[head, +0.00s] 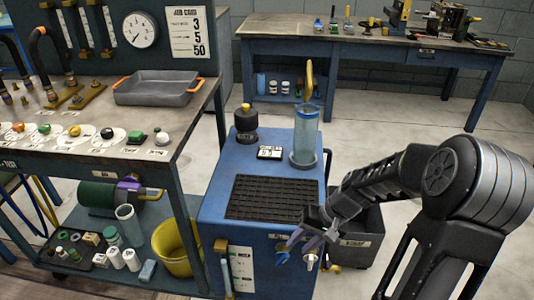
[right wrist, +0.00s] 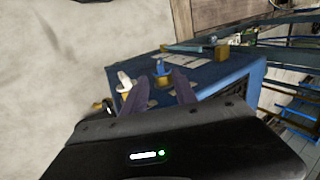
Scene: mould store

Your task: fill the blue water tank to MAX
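The blue tank cabinet (head: 212,210) stands mid-floor with a black grid on top. On its front are a clear upright tube (head: 226,270) with a yellow top and a white label (head: 243,268); the water level is too small to read. A blue-handled valve (right wrist: 159,68) and a white-handled valve (right wrist: 124,80) project from the front. My right gripper (head: 304,240) is at the cabinet's front right corner; in the right wrist view its purple fingers (right wrist: 157,92) are spread, pointing at the valves, with the blue handle beyond the gap. My left gripper is out of view.
On the cabinet stand a clear cylinder (head: 306,137) and a dark yellow-capped bottle (head: 246,124). A dark bin (head: 358,240) is close to my right arm. A workbench (head: 165,150) stands left, with a yellow bucket (head: 172,250) below. Floor is clear behind.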

